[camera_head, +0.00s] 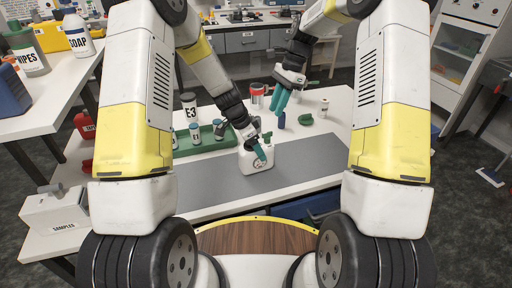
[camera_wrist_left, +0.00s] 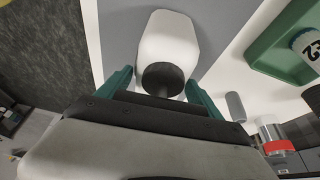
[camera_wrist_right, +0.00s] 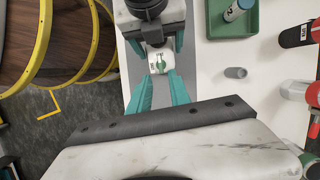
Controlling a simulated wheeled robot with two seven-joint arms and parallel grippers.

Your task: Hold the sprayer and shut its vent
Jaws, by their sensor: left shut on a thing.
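The sprayer (camera_head: 256,163) is a white tank standing upright on the grey mat, with a small dial-like mark on its front. My left gripper (camera_head: 261,150) is at its top. In the left wrist view, the teal fingers lie on both sides of the sprayer's black neck (camera_wrist_left: 162,79), shut on it. In the right wrist view, the white sprayer (camera_wrist_right: 157,55) shows with a small green part, partly hidden by my left gripper. I cannot make out the vent clearly. My right gripper (camera_head: 277,100) is open and empty, above and to the right of the sprayer; its fingers also show (camera_wrist_right: 160,95).
A green tray (camera_head: 181,150) with small bottles lies left of the sprayer. The grey mat (camera_head: 215,187) is clear in front.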

